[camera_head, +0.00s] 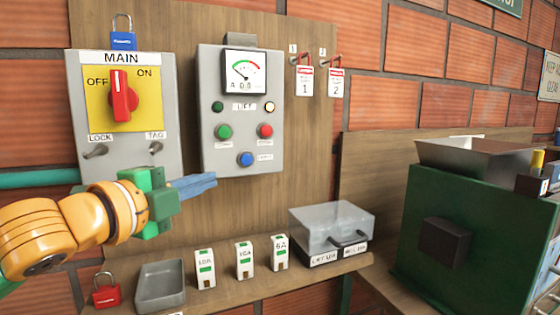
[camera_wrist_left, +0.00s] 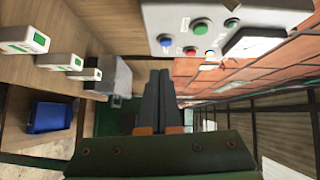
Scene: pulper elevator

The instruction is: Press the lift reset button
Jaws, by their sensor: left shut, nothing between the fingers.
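The grey lift panel (camera_head: 216,165) is on the wooden board, with a gauge (camera_head: 245,71) at its top. Below the gauge are two small lamps, then a green button (camera_head: 223,131) and a red button (camera_head: 265,130). A blue button (camera_head: 245,159) sits lowest, beside a small label too blurred to read. My left gripper (camera_head: 205,182) is shut and empty. Its fingertips are left of and a little below the blue button, apart from it in the picture. The wrist view shows its closed fingers (camera_wrist_left: 161,100), with the lift panel (camera_wrist_left: 155,15) above them.
The MAIN switch box (camera_head: 88,125) with a red knob is left of the panel. Below, the shelf holds a grey tray (camera_head: 160,301), a red padlock (camera_head: 106,291), several small breakers and a clear-lidded box (camera_head: 330,228). A green machine (camera_head: 470,225) stands right.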

